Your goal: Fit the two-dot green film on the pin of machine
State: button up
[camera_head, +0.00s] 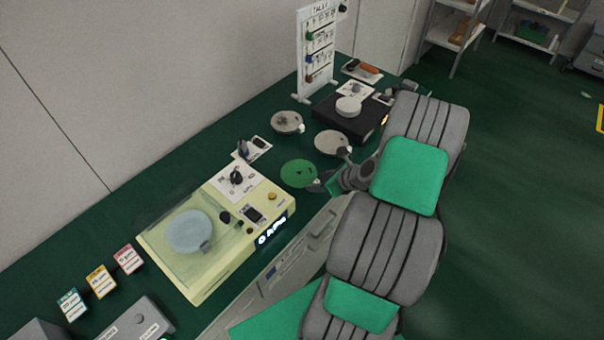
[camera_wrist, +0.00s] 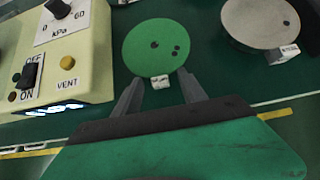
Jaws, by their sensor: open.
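The green film (camera_head: 298,173) is a flat round disc on the dark green bench. In the wrist view the green film (camera_wrist: 155,48) shows a centre hole, two dark dots at its right and a small white tab (camera_wrist: 159,82) at its near edge. My gripper (camera_wrist: 160,90) is open, its fingers on either side of the tab, apart from it. In the head view my gripper (camera_head: 321,184) is at the film's right edge, partly hidden by my arm. A cream machine (camera_head: 170,268) with a pale blue disc and a black machine (camera_head: 335,119) with a whitish disc stand nearby. No pin is clear.
Two grey discs with tabs, one left (camera_head: 286,122) and one right (camera_head: 331,143), lie beyond the film. A white tally board (camera_head: 304,60) stands at the back. Coloured small boxes (camera_head: 101,281) stand at the near left. The cream machine is close to the film's left.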

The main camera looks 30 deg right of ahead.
jog(key=shift+c, duration=0.2)
grip_shut()
dwell(0.5)
